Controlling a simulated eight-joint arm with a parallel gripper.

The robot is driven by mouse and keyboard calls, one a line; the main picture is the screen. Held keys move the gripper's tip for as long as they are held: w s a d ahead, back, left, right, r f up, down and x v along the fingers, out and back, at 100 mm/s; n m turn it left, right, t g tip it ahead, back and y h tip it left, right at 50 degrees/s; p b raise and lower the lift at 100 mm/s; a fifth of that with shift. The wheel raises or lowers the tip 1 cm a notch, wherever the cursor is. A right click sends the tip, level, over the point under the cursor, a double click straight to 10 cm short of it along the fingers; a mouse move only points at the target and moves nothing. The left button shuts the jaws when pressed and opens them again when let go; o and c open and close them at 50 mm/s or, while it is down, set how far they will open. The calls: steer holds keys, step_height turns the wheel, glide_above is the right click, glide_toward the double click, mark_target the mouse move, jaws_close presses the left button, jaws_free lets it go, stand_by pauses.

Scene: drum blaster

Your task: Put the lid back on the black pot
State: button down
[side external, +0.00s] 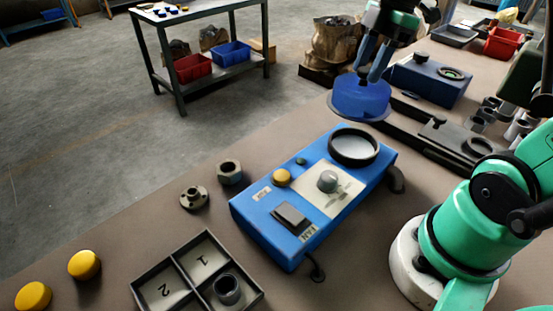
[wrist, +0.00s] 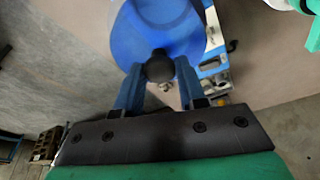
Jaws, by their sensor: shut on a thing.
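A blue see-through lid (side external: 358,99) with a wide rim hangs from my gripper (side external: 369,78) in the side view. In the wrist view the lid (wrist: 150,35) has a black knob (wrist: 160,68), and the two blue fingers of my gripper (wrist: 160,75) are shut on it. A black round ring-like part (side external: 354,147) with a pale inside is on top of the blue box, at its far right end. It may be the black pot; it is uncovered. The lid is behind it in the side view, apart from it. The lid's exact height is unclear.
The blue control box (side external: 270,222) has a yellow button (side external: 281,178) and a grey knob. A divided tray (side external: 178,292), a nut and a flanged part lie near it. Another dark blue box (side external: 430,82) and black fixtures (side external: 435,140) are at right. The bench's left edge borders open floor.

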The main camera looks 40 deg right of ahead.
steer(key=shift+s+a+f, duration=0.15)
steer(key=shift+s+f, duration=0.4)
steer(key=shift+f, duration=3.05)
steer(key=shift+f, duration=0.2)
jaws_free()
steer(key=shift+r, duration=3.55)
steer(key=shift+c, duration=0.2)
